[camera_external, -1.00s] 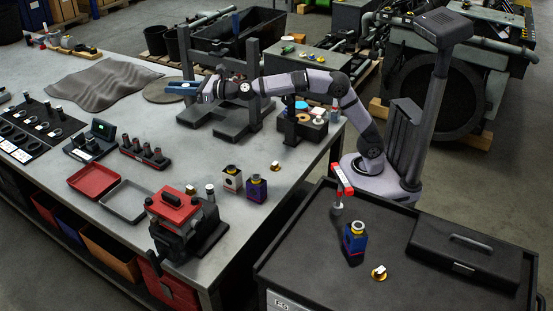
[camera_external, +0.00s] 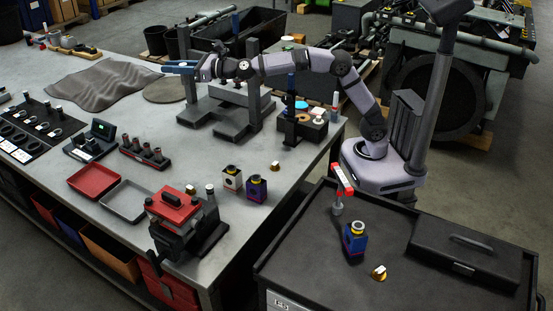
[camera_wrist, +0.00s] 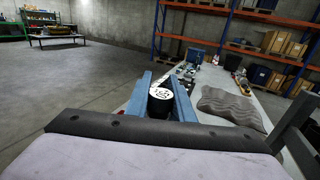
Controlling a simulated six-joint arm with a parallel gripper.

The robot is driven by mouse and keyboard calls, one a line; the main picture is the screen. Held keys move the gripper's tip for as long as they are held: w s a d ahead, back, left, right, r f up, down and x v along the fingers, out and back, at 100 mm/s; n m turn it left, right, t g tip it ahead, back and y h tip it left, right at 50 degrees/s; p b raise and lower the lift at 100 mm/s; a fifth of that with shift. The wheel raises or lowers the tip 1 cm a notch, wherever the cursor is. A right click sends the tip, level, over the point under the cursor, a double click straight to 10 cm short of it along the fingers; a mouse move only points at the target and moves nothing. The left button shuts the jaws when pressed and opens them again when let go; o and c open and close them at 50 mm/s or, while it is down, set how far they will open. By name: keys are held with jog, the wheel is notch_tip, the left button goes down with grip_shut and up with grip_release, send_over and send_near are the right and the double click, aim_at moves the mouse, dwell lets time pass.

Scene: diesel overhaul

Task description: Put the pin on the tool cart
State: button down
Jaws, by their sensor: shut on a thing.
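My gripper (camera_external: 180,68), with blue fingers, is raised above the far part of the workbench, to the left of the dark press frame. In the wrist view, its two blue fingers (camera_wrist: 161,100) are shut on a dark cylinder with a marked white end face, apparently the pin (camera_wrist: 160,94). The pin is hard to make out in the external view. The tool cart (camera_external: 300,246) is the dark-topped cart at the lower right, well away from my gripper.
On the cart stand a red-and-white tagged part (camera_external: 340,190), a blue block (camera_external: 354,240), a brass piece (camera_external: 378,272) and a dark toolbox (camera_external: 466,250). Bare top remains around them. The press frame (camera_external: 252,85), trays and a red vise (camera_external: 178,215) stand on the workbench (camera_external: 135,90).

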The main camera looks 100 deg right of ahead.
notch_tip(320, 180, down, 28)
jog(key=b, duration=2.7)
jog(key=shift+r, duration=0.15)
jog(key=shift+f+b, duration=2.7)
jog(key=shift+f, duration=2.15)
jog(key=shift+f+b, duration=0.15)
jog(key=shift+b, duration=0.15)
jog(key=c, duration=1.5)
grip_release()
jog(key=shift+c, duration=0.2)
jog(key=shift+p, duration=0.5)
